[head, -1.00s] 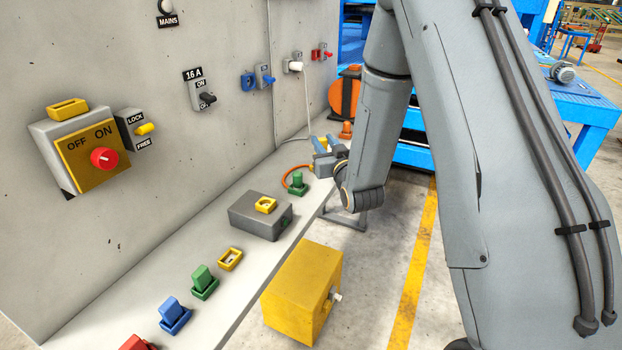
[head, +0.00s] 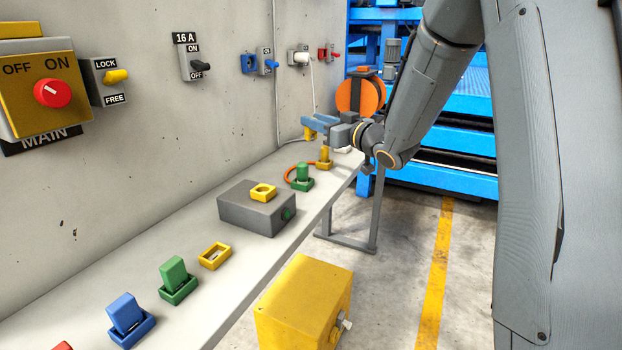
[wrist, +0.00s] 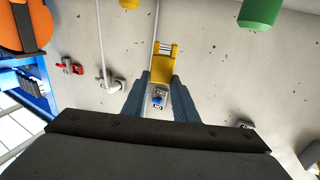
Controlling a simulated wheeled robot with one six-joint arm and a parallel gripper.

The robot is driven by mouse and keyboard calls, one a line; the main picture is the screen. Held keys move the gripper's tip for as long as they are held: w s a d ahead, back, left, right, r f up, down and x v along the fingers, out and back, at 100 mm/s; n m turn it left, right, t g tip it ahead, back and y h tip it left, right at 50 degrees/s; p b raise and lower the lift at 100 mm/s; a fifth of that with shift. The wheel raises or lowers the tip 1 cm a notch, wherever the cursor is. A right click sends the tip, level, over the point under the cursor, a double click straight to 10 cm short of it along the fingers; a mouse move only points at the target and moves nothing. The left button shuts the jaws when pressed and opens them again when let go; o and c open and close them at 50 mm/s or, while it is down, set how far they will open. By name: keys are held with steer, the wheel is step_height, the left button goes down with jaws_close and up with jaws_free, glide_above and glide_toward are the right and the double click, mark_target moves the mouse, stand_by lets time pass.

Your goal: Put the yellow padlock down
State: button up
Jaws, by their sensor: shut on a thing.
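The yellow padlock (wrist: 165,62) is between the fingertips of my gripper (wrist: 162,82) in the wrist view, its body next to the fingers and its shackle end pointing away. In the head view my gripper (head: 309,128) has blue fingers pointing left toward the panel. Only a small yellow part of the padlock (head: 308,134) shows there at the fingertips. The gripper is shut on it and holds it above the far end of the shelf (head: 185,240). An empty yellow square holder (head: 215,257) lies on the shelf, nearer than the grey box.
A grey box (head: 252,212) with a yellow ring (head: 263,192) stands on the shelf. Green (head: 302,178) and yellow (head: 324,157) upright pieces stand beyond it. Nearer are another green piece (head: 177,280) and a blue one (head: 127,318). The wall panel (head: 110,185) carries switches.

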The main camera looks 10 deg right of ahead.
step_height(320, 180, down, 10)
steer(key=shift+r, duration=0.15)
stand_by(0.3)
steer(key=shift+f+b, duration=0.2)
steer(key=shift+b, duration=0.1)
steer(key=o, duration=1.1)
steer(key=shift+r, duration=0.25)
steer(key=v, duration=1.2)
